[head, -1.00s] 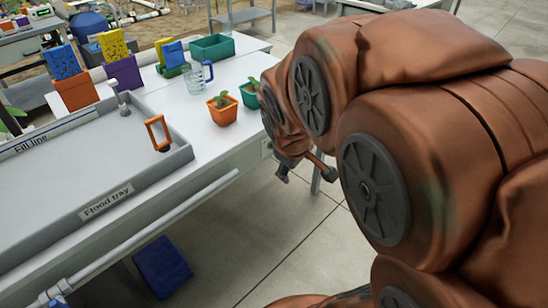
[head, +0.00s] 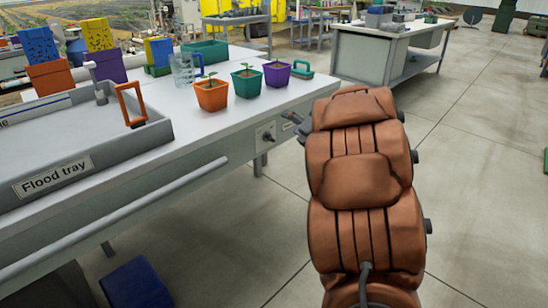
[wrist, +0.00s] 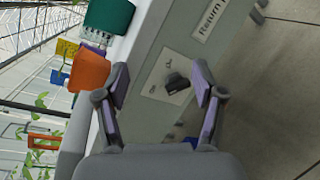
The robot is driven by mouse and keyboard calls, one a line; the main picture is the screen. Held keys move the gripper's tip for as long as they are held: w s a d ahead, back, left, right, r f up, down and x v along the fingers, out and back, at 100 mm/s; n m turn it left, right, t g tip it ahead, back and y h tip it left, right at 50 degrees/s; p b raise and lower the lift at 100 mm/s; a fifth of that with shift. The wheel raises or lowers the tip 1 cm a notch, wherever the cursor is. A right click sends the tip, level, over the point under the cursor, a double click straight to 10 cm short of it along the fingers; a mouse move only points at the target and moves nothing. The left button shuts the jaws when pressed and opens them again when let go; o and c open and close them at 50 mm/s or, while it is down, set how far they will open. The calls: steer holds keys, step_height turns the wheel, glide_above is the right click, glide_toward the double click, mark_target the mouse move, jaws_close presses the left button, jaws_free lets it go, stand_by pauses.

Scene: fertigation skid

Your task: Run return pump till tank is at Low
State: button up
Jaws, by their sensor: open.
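Small markings on the plate are too small to read surely. Beside it is a label reading "Return" with its end cut off (wrist: 211,18). The plate also shows in the head view (head: 265,137). My gripper (wrist: 160,72) is open, its two fingers either side of the knob in the wrist view, with nothing held. In the head view my gripper (head: 292,122) is small and partly hidden by my arm, close to the panel. No tank level mark reading "Low" is visible.
The grey flood tray (head: 150,135) with an orange handle (head: 131,104) lies on the white bench. Orange (head: 211,95), green (head: 247,83) and purple (head: 277,74) plant pots stand near the panel corner. A blue bin (head: 137,284) is below.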

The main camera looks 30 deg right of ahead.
mark_target(269, 138)
step_height(269, 138, down, 7)
steer(key=s+a+n+t+y+b, duration=0.1)
steer(key=n+y+b, duration=0.3)
steer(key=w+a+n+b, duration=0.1)
steer(key=w+a+b, duration=0.1)
steer(key=w, duration=0.5)
steer(key=shift+a+n+y, duration=0.3)
steer(key=shift+y, duration=0.1)
